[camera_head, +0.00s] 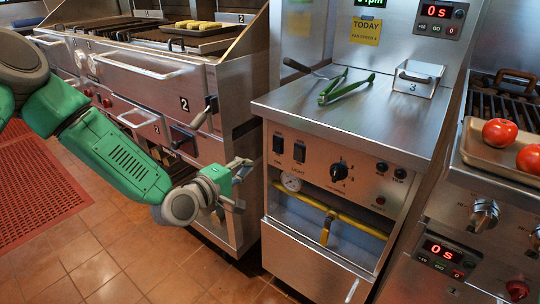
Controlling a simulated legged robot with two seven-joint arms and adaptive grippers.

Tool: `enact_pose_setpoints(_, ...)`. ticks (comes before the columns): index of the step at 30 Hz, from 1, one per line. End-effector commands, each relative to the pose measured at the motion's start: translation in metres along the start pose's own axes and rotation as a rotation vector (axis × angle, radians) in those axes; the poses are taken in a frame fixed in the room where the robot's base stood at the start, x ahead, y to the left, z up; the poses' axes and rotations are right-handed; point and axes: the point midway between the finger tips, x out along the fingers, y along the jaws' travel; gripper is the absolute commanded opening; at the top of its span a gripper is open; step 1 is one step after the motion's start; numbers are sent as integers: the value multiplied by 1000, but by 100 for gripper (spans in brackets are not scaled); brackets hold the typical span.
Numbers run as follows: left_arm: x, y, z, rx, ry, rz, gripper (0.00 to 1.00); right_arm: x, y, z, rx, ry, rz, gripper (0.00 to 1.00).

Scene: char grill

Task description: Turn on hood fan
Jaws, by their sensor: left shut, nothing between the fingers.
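The control panel (325,188) is on the front of the steel cabinet in the middle. It has two black rocker switches, a left one (278,143) and a right one (299,152), and a black round knob (338,171) to their right. Small labels sit by the controls; the right switch's seems to read "LIGHT". A yellow note (366,30) on the back wall reads "TODAY" and seems to mention a fan speed of 4. My left gripper (243,165) is shut and empty, left of the panel's switches and apart from them. My right gripper is out of view.
Green-handled tongs (346,89) and a metal box marked 3 (416,78) lie on the cabinet top. A grill (150,75) with protruding handles stands left, close to my arm. A tray (480,154) with tomatoes is at right. A yellow gas pipe (330,210) runs below the panel.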

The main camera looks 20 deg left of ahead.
Motion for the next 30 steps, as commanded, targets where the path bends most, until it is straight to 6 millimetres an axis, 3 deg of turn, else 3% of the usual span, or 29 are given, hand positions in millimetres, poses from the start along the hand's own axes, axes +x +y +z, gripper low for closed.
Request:
enact_pose_setpoints(6, 49, -2, 2, 3, -1, 1, 0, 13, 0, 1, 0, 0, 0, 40)
enact_pose_setpoints(13, 86, -2, 1, 0, 0, 1, 0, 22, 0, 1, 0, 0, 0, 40)
enact_pose_setpoints(19, 99, 0, 0, 0, -1, 1, 0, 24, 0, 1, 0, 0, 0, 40)
enact_pose_setpoints(30, 100, 0, 0, -1, 0, 1, 0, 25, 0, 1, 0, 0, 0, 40)
